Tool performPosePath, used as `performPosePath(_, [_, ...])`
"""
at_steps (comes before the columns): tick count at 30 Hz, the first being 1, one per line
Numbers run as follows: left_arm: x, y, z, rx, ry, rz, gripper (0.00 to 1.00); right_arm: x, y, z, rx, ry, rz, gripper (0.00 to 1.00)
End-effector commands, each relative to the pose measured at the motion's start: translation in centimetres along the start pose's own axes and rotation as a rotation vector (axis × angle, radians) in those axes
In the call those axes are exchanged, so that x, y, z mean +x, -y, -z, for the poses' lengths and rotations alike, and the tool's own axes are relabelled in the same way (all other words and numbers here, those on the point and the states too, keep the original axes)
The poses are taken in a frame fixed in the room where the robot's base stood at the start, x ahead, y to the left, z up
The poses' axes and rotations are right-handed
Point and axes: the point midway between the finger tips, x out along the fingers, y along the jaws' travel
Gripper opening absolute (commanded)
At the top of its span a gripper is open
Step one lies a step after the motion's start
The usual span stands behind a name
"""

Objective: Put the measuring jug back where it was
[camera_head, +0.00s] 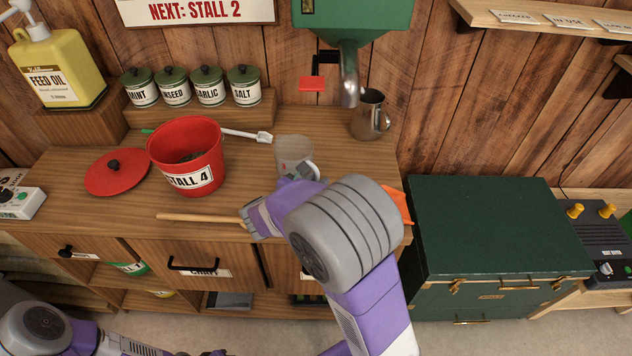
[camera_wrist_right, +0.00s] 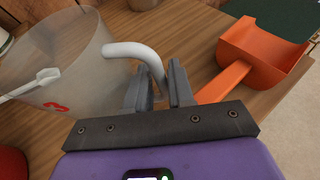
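The measuring jug (camera_head: 291,153) is a clear, frosted vessel with a white handle and a red mark. In the head view it is over the wooden counter behind my right gripper (camera_head: 300,178), which is partly hidden by my wrist. In the right wrist view the jug (camera_wrist_right: 62,65) fills the left side, and its white handle runs in between the fingers of my right gripper (camera_wrist_right: 160,85), which look closed on it. I cannot tell whether its base touches the counter. My left gripper (camera_head: 215,352) is barely in view at the bottom edge.
A metal pitcher (camera_head: 370,117) stands behind right, under the green dispenser (camera_head: 355,20). An orange scoop (camera_wrist_right: 262,55) lies close right of my gripper.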

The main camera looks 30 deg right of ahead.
Motion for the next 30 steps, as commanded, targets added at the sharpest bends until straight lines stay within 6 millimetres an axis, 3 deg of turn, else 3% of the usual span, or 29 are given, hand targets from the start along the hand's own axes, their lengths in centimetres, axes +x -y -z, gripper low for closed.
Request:
performPosePath(1, [0.0, 0.0, 0.0, 0.000, 0.000, 0.000, 0.43, 0.0, 0.0, 0.0, 0.000, 0.000, 0.000, 0.31])
performPosePath(3, [0.0, 0.0, 0.0, 0.000, 0.000, 0.000, 0.43, 0.0, 0.0, 0.0, 0.000, 0.000, 0.000, 0.42])
performPosePath(14, [-0.3, -0.1, 0.0, 0.000, 0.000, 0.000, 0.43, -0.5, -0.1, -0.3, 0.000, -0.001, -0.002, 0.42])
performPosePath(30, [-3.4, -1.3, -0.1, 0.000, 0.000, 0.000, 0.43, -10.5, -0.1, -0.4, 0.000, 0.001, -0.003, 0.42])
